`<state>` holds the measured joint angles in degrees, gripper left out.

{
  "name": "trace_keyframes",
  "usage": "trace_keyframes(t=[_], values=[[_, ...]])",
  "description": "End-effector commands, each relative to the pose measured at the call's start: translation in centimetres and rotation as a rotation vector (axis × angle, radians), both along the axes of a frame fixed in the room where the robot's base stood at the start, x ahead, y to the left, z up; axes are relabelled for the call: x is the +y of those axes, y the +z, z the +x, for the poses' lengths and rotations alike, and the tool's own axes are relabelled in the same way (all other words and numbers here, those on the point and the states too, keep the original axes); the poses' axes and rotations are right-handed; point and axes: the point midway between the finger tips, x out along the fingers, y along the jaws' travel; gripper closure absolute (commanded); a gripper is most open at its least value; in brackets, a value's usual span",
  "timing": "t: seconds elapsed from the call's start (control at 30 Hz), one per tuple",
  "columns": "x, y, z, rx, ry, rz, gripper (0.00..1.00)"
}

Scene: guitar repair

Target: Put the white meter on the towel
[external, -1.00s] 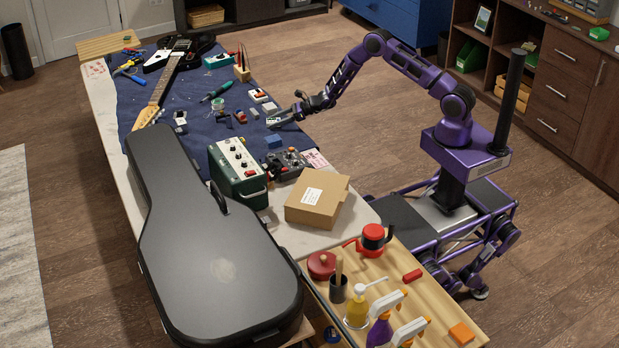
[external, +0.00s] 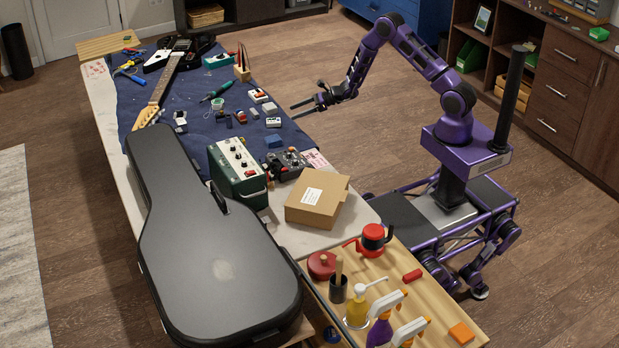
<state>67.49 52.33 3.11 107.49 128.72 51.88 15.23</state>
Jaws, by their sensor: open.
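A small white device with a dark face, which looks like the white meter (external: 273,122), lies on the dark blue towel (external: 195,137) near its right edge. The towel is a large cloth spread over the worktable. My gripper (external: 293,112) is open and empty, with its two fingers apart. It hovers at the table's right edge, just right of and above the white device, and does not appear to touch it.
Several small items lie around the device, including a white box with red (external: 259,96) and a blue block (external: 274,141). A green amplifier (external: 238,172), a cardboard box (external: 317,198) and a black guitar case (external: 205,250) stand nearer the camera.

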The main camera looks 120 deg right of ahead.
Motion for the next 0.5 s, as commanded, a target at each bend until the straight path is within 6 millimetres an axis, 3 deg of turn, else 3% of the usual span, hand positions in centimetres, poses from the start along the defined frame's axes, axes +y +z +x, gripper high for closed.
trace_keyframes(t=[0.2, 0.5], values=[[0.8, 0.8, -1.9, 0.001, 0.0, 0.0, 0.16], [0.9, 0.9, -2.1, 0.0, 0.0, 0.0, 0.16]])
